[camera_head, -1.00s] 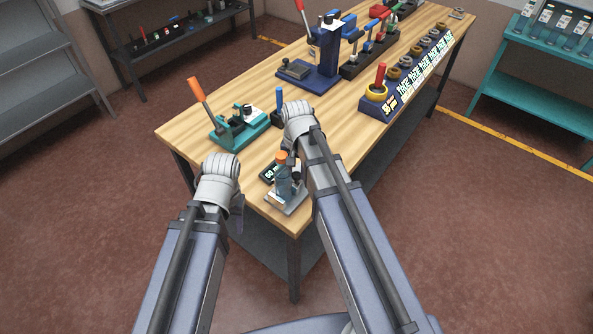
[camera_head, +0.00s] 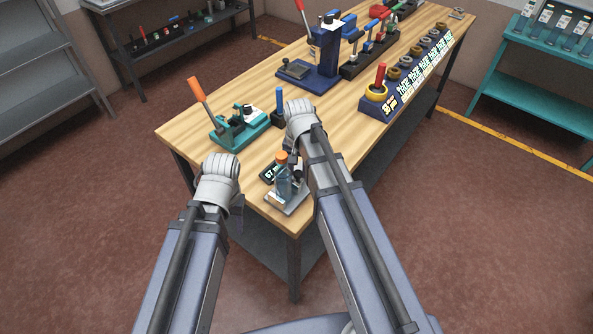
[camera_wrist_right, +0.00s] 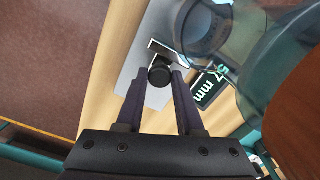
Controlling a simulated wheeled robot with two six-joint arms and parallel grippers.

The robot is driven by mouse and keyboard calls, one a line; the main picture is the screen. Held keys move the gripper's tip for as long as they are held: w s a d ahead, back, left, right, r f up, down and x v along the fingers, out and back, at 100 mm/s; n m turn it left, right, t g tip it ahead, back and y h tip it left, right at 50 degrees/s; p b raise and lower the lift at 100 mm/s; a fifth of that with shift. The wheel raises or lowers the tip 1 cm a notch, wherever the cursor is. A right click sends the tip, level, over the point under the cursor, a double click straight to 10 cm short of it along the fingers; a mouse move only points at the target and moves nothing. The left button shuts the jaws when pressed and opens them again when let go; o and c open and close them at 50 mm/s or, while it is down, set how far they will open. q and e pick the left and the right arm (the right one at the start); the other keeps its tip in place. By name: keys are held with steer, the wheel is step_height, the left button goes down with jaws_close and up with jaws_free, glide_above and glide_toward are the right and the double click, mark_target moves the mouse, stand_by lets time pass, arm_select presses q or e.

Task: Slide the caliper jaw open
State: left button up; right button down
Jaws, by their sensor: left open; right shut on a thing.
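The caliper's grey base plate (camera_head: 281,205) lies at the near corner of the wooden bench, and its pale base (camera_wrist_right: 150,55) fills the upper middle of the right wrist view. A black display (camera_head: 269,174) beside it appears to read 57 mm; it also shows in the wrist view (camera_wrist_right: 207,88). A clear bluish jar (camera_head: 283,183) with an orange lid (camera_head: 281,157) stands at the caliper. My right gripper (camera_head: 297,172) is shut on a round black knob (camera_wrist_right: 159,76), between its fingertips in the wrist view. My left gripper (camera_head: 238,216) is open and empty, off the bench's left edge.
A teal press (camera_head: 238,127) with an orange handle stands behind on the bench (camera_head: 190,125). A blue-handled tool (camera_head: 279,104) stands just beyond my right wrist.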

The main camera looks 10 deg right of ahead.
steer(key=shift+w+d, duration=0.9)
steer(key=shift+d, duration=0.25)
steer(key=c, duration=0.8)
jaws_free()
steer(key=shift+r, duration=0.15)
step_height(320, 180, up, 8)
steer(key=p, duration=0.7)
steer(key=shift+f+p, duration=0.25)
steer(key=shift+p, duration=0.15)
